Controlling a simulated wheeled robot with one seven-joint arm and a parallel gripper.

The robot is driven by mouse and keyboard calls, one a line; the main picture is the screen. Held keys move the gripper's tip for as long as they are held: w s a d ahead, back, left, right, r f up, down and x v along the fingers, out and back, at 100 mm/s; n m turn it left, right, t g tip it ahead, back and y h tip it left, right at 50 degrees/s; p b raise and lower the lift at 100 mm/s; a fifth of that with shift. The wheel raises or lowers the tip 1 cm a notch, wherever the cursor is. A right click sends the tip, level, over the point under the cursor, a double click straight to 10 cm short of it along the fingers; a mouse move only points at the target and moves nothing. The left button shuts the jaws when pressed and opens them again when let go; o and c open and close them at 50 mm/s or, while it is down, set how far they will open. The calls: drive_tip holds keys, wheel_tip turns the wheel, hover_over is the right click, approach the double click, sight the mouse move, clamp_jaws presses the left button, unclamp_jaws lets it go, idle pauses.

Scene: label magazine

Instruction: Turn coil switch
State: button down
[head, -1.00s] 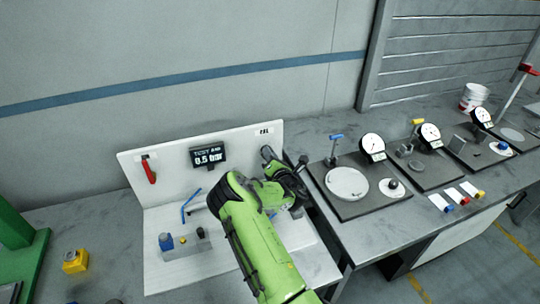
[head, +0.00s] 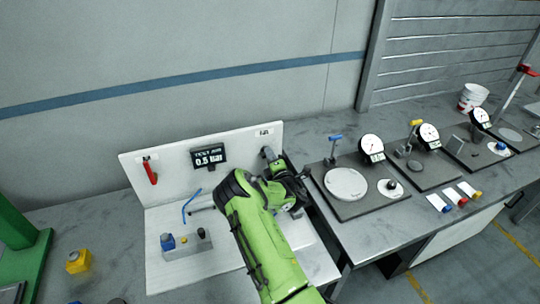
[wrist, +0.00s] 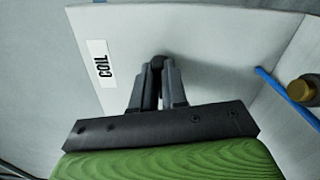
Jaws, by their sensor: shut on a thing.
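The coil switch (wrist: 157,62) is a small dark knob on the white panel, beside a label (wrist: 102,65) reading COIL in the wrist view. My gripper (wrist: 157,78) is shut on the knob, with one dark finger on each side. Most of the switch is hidden between the fingers, so its angle cannot be read. In the head view my gripper (head: 268,154) reaches the right end of the white panel (head: 232,150), just below the small label (head: 264,132). My green arm hides part of the panel's base.
A display (head: 208,156) reading 0.5 bar and a red handle (head: 150,172) are on the panel. A blue tube (head: 190,206) and a grey block (head: 188,244) with coloured knobs stand left of my arm. Dial gauge stands (head: 371,147) fill the bench at right.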

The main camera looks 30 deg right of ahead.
drive_tip(key=shift+m, duration=1.1)
drive_tip(key=shift+f, duration=0.1)
drive_tip(key=c, duration=1.2)
unclamp_jaws()
drive_tip(key=shift+o, duration=0.2)
drive_tip(key=shift+s, duration=0.15)
drive_tip(key=b+v, duration=0.3)
drive_tip(key=v, duration=1.2)
drive_tip(key=shift+s, duration=0.25)
